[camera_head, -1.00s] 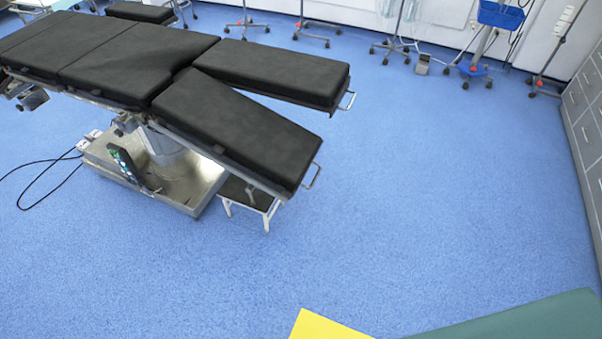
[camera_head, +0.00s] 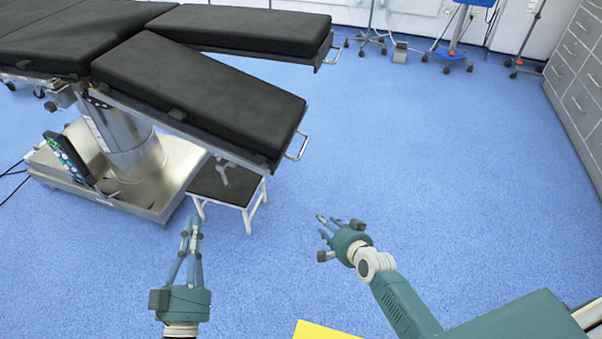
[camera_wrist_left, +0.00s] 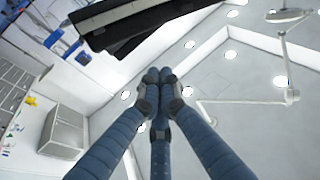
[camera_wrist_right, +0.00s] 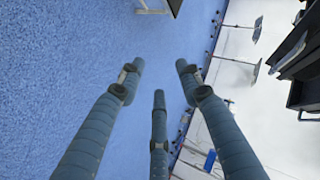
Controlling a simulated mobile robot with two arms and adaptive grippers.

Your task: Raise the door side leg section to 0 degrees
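The operating table has two black leg sections. The nearer leg section (camera_head: 200,95) slopes down toward its free end, with a metal loop handle (camera_head: 297,147) at its end corner. The farther leg section (camera_head: 240,30) lies higher and looks about level. Which one is the door side is not shown. My left gripper (camera_head: 191,234) is in front of the table base, pointing up in the picture; its fingertips meet in the left wrist view (camera_wrist_left: 157,75), with nothing held. My right gripper (camera_head: 323,234) is over open floor right of the handle; its fingers are spread and empty in the right wrist view (camera_wrist_right: 160,80).
A white-legged step stool (camera_head: 228,187) stands under the nearer leg section, beside the metal table base (camera_head: 170,180). A control panel (camera_head: 67,158) with coloured buttons sits at the base. Grey drawers (camera_head: 580,75) line the right wall. The blue floor between is clear.

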